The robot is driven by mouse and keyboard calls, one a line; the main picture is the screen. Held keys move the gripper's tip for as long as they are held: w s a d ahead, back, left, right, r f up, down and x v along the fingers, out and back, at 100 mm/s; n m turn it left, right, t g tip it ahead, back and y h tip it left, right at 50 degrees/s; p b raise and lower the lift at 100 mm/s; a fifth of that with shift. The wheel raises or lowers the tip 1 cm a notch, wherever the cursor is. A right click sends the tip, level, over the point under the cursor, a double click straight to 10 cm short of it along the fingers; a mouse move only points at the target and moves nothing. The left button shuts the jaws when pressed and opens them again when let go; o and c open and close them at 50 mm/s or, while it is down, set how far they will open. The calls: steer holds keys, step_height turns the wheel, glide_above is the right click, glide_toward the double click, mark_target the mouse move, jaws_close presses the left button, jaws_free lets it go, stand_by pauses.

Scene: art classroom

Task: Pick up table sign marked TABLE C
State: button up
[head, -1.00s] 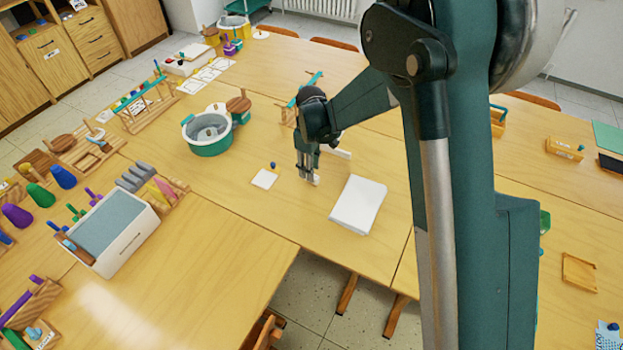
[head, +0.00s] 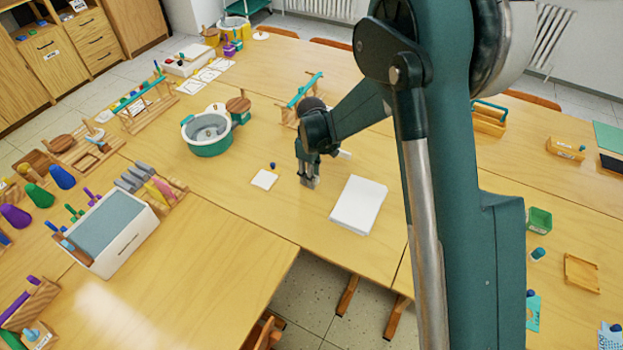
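My gripper (head: 310,183) points down over the middle table, between a small white square card and a white stack of paper. Its fingers are small in the head view, and I cannot tell whether they are open or shut. No lettering reading TABLE C is legible. A small white piece (head: 344,154) shows just behind and right of the gripper, partly hidden by it; I cannot tell whether it is the table sign.
The paper stack (head: 358,205) lies right of my gripper, and the square card (head: 264,180) with a small blue knob (head: 272,165) lies left. A green-rimmed round tub (head: 208,148) and a wooden stand (head: 290,115) are farther back. Bare tabletop lies in front.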

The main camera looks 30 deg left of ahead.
steer(key=c, duration=0.6)
steer(key=shift+r, duration=0.15)
steer(key=shift+r+p, duration=0.8)
steer(key=shift+r, duration=4.1)
